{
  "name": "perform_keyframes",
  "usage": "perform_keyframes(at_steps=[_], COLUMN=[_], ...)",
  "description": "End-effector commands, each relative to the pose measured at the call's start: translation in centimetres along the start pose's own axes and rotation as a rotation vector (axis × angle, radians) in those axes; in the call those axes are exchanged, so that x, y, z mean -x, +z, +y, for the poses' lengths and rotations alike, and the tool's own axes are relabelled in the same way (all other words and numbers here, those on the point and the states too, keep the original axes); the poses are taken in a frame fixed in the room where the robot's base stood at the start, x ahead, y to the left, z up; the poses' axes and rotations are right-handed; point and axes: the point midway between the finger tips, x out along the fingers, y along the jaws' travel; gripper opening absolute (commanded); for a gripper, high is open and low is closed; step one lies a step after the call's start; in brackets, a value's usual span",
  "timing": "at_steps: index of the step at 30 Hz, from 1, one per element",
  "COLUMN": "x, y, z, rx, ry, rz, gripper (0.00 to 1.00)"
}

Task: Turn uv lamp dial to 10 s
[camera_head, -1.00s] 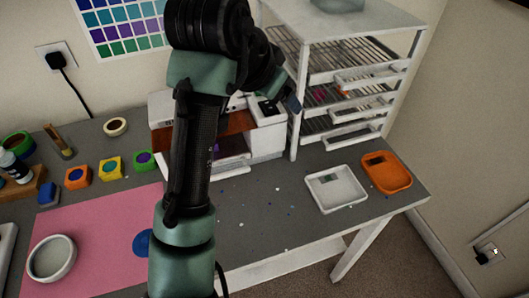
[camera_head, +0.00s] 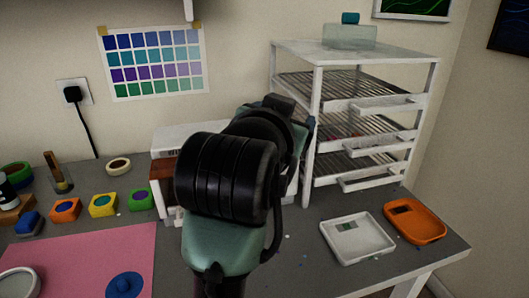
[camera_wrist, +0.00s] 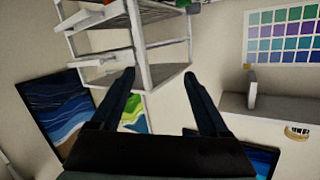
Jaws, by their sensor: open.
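The UV lamp is probably the white box with a reddish-brown front panel (camera_head: 162,170) at the back of the bench in the head view. My arm covers most of it, and I cannot see its dial. In the wrist view my gripper (camera_wrist: 158,74) is open, with its two dark fingers apart and nothing between them. The lamp is not recognisable in the wrist view. In the head view the fingers are mostly hidden behind my own wrist, close to the drying rack's left post.
The white drying rack (camera_head: 318,130) stands right of the lamp, with several shelves pulled out and a clear container (camera_head: 349,37) on top. A white scale-like tray (camera_head: 358,246) and an orange tray (camera_head: 414,222) sit front right. Several coloured pots and a pink mat (camera_head: 85,255) are left.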

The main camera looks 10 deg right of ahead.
Motion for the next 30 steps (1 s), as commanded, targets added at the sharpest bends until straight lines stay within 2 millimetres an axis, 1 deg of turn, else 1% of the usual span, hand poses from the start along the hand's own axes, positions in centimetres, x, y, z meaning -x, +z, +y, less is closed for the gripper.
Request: perform_keyframes(at_steps=[1,5,15,21,30], x=[0.1,0.8,3.3,4.2,4.4], y=[0.9,1.1,1.5,1.4,1.3], z=[0.1,-0.4,-1.5,-2.0,-2.1], rx=[0.007,0.024,0.057,0.065,0.066], ry=[-0.019,-0.07,-0.189,-0.221,-0.226], rz=[0.029,0.105,0.28,0.327,0.334], gripper=[0.78,0.78,0.78,0.78,0.78])
